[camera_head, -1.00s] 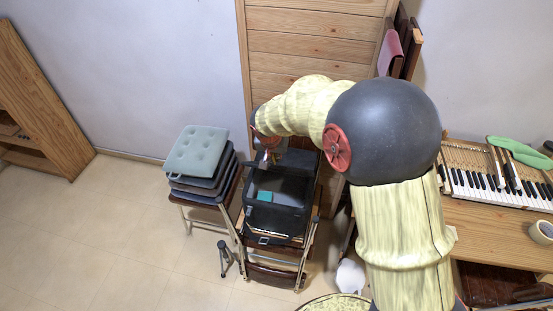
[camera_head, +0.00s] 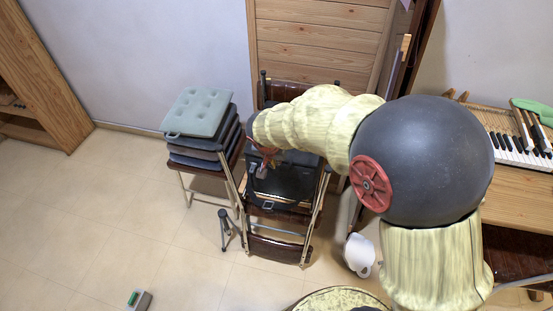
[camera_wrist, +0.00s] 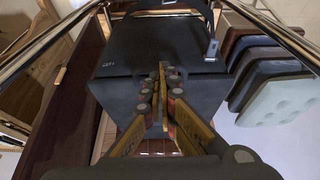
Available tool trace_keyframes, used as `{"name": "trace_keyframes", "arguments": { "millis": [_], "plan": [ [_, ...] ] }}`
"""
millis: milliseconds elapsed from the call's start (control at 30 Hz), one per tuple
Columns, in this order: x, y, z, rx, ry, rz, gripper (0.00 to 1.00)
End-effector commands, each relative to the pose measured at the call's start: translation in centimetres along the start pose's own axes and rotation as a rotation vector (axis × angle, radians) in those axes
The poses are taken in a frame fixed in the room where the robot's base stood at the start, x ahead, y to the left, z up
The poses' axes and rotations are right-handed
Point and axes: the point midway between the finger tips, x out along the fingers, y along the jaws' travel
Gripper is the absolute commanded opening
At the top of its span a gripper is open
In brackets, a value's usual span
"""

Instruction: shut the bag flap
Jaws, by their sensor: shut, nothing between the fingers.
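The black bag (camera_head: 290,183) sits on a folding chair, partly hidden by my arm in the head view. In the wrist view its dark flap (camera_wrist: 125,45) lies over the top, with a small light logo near its left edge. No open inside shows. My gripper (camera_head: 260,172) is at the bag's left part in the head view. In the wrist view my gripper (camera_wrist: 163,80) is shut and empty, its fingertips in front of the flap. Whether they touch it, I cannot tell.
A stack of cushions (camera_head: 200,115) stands on a chair to the left. A small tripod (camera_head: 226,230) is on the floor by the chair legs. A keyboard (camera_head: 525,150) is on the right. A white jug (camera_head: 359,254) is below my arm.

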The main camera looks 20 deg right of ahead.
Motion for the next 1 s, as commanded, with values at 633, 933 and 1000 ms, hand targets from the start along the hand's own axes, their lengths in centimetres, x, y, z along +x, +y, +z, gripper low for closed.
{"name": "trace_keyframes", "arguments": {
  "millis": [633, 933, 1000],
  "plan": [
    [2.2, 0.0, 1.3, -0.001, 0.104, 0.001, 0.0],
    [2.1, 0.1, 1.3, 0.0, 0.103, 0.001, 0.0],
    [1.9, 0.0, 1.0, 0.001, 0.103, 0.001, 0.0]
  ]
}}
